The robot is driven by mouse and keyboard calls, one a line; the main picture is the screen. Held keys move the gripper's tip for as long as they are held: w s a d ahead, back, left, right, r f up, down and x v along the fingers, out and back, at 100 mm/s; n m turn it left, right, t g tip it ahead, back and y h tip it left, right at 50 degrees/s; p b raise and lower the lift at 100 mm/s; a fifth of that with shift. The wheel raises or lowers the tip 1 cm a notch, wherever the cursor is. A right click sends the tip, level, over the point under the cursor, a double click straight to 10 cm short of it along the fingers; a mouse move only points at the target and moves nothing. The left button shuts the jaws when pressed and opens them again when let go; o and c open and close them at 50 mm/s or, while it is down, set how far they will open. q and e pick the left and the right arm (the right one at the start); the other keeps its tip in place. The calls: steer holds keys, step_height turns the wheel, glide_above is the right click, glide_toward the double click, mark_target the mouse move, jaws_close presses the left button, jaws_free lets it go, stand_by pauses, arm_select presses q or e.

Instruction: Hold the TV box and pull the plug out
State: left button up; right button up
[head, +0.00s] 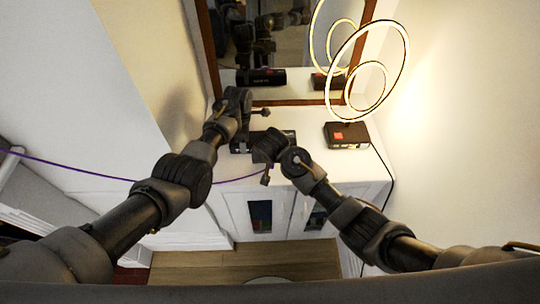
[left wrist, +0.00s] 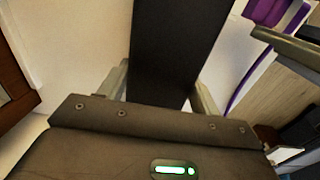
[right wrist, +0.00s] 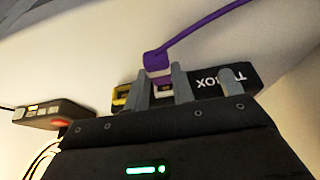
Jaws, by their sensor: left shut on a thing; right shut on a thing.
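The TV box (head: 238,146) is a black box on top of the white cabinet, partly hidden by my arms. In the left wrist view, my left gripper (left wrist: 160,95) is shut across the black box body (left wrist: 178,45). In the right wrist view the box shows white lettering (right wrist: 213,82), with one left finger against it. My right gripper (right wrist: 163,88) is shut on the purple plug (right wrist: 157,62), at the end of the box with a yellow part. I cannot tell how far the plug sits in its socket. The purple cable (head: 90,172) runs off left.
A black box with a red label (head: 347,135) stands on the cabinet (head: 338,165) at right, by a lit ring lamp (head: 402,75). A brown-framed mirror (head: 290,102) stands behind and reflects my arms. A dark cord hangs at the cabinet's right side.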

steer(key=shift+s, duration=1.2)
arm_select(q)
steer(key=o, duration=1.4)
step_height(320, 180, up, 12)
steer(key=shift+r, duration=0.1)
steer(key=shift+f, duration=0.2)
